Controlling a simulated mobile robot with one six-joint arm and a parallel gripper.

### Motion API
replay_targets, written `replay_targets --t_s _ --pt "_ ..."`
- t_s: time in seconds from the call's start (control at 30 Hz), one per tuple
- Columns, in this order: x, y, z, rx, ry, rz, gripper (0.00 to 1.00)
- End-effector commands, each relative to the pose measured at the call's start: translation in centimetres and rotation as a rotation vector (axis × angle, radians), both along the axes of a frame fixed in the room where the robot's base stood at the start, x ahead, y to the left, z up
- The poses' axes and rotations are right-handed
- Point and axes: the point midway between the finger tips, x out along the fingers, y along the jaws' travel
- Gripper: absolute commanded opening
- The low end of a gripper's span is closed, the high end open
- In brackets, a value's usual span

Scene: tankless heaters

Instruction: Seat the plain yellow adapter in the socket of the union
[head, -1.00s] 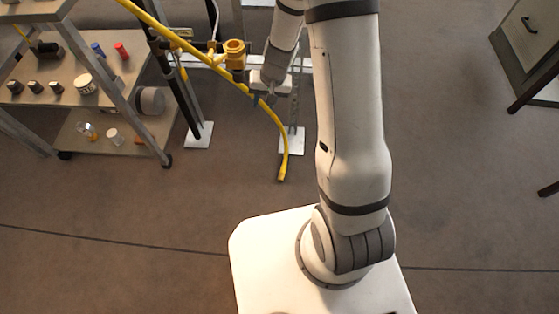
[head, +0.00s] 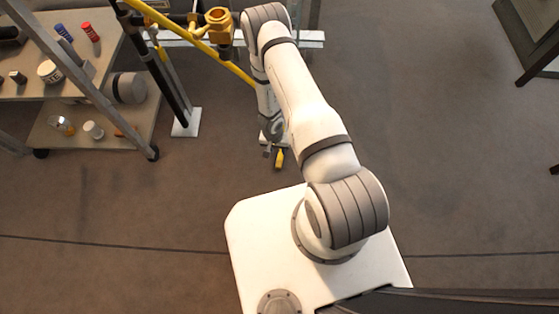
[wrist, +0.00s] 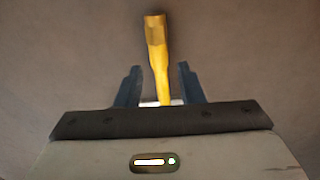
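The plain yellow adapter (head: 279,158) is at the lower end of a yellow hose, just past my gripper (head: 271,148) in the head view. In the wrist view the adapter (wrist: 155,38) points up, away from the palm. The hose behind it runs between the two dark fingers of my gripper (wrist: 161,85). The fingers are apart, with a gap on each side of the hose. The brass union (head: 218,24) is high on the stand at the upper middle of the head view, its round socket facing up.
The yellow hose (head: 200,46) slopes down from the upper left and passes behind my arm. A shelf cart (head: 62,98) with small fittings and jars stands at the left. A white foot plate (head: 187,122) lies on the floor.

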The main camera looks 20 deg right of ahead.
Motion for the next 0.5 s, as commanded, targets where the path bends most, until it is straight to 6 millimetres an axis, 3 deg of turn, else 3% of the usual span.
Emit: replay_targets --t_s 0.03,0.27,0.5 --pt "0.0 -0.1 -1.0 0.000 0.001 -0.002 0.35" --pt "-0.1 -0.5 -2.7 0.001 0.000 -0.004 0.35" --pt "-0.2 -0.9 -6.2 0.002 0.001 -0.004 0.35"
